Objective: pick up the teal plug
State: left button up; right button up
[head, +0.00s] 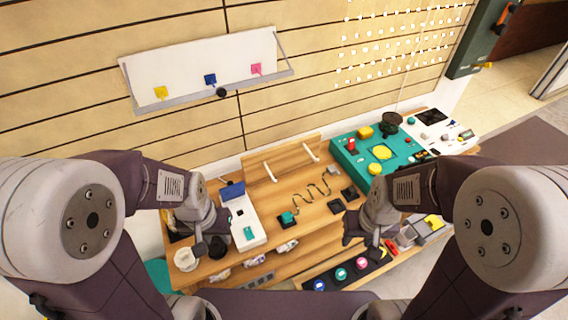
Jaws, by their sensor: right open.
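A teal plug (288,218) lies on the wooden bench (315,222), at one end of a dark wavy cord (312,194). A smaller teal piece (249,233) sits on the white panel to its left. My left gripper (209,249) hangs over the bench's left part, left of the white panel and apart from the plug. Its fingers are small and dark, so I cannot tell its opening. My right gripper (357,236) is open, to the right of the plug and apart from it. Nothing shows between its fingers.
The white panel (239,211) has a blue piece at its top. A teal console (362,160) with yellow and red parts stands at the back right. A white cup (185,259) is at the front left. Several coloured round pieces sit on a dark strip (345,275) in front.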

aim_at(286, 217)
jog(key=l+u, duration=0.2)
jog(key=l, duration=0.25)
jog(key=k+l+u, duration=0.1)
jog(key=l+u, duration=0.15)
jog(key=l, duration=0.2)
jog(key=k+l+u, duration=0.2)
jog(key=l, duration=0.2)
jog(key=k+l+u, duration=0.1)
jog(key=l+u, duration=0.15)
jog(key=l, duration=0.15)
